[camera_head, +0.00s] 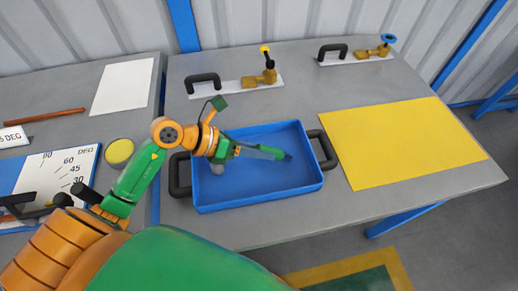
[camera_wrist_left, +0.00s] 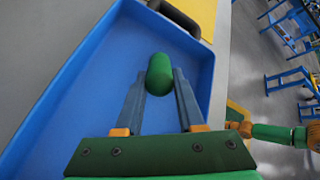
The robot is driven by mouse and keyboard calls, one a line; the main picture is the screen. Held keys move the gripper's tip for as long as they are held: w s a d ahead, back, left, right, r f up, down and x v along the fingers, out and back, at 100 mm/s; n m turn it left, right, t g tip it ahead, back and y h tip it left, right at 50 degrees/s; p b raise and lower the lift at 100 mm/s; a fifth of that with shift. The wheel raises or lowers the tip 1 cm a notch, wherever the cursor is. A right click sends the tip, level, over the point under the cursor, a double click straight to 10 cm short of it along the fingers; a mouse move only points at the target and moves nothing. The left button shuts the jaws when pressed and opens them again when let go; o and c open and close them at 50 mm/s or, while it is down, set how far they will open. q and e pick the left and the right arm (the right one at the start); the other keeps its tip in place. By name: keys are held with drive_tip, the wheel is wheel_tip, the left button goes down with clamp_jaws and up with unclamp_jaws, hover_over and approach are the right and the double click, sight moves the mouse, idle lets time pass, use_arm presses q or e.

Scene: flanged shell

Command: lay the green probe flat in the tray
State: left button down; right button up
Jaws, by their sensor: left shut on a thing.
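The green probe (camera_wrist_left: 160,74) shows in the left wrist view as a rounded green end between the two fingers of my left gripper (camera_wrist_left: 160,85). The gripper is shut on it. In the head view my left gripper (camera_head: 279,154) reaches over the blue tray (camera_head: 262,197), its fingers pointing right. The tray also shows in the left wrist view (camera_wrist_left: 60,125), behind the probe and fingers. Whether the probe touches the tray floor, and how it is tilted, I cannot tell. My right gripper is not in view.
The tray has black handles (camera_head: 327,149) at its sides. A yellow mat (camera_head: 400,140) lies right of it. Behind stand two white plates with handles and brass fittings (camera_head: 235,88) (camera_head: 355,57). A yellow-topped round thing (camera_head: 119,151) and an angle board (camera_head: 62,170) are at left.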

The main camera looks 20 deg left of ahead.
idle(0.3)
use_arm(q)
drive_tip(key=shift+c, duration=2.2)
unclamp_jaws()
drive_tip(key=shift+r, duration=0.1)
drive_tip(key=r+p, duration=0.3)
drive_tip(key=s+r+p, duration=0.1)
drive_tip(key=r+p, duration=0.1)
drive_tip(key=shift+d+r, duration=0.15)
drive_tip(key=shift+r, duration=0.1)
drive_tip(key=s+d+r+p, duration=0.4)
drive_tip(key=s+r+p, duration=0.3)
drive_tip(key=s+p, duration=0.5)
drive_tip(key=shift+s+d+r, duration=0.15)
drive_tip(key=shift+d+r, duration=0.05)
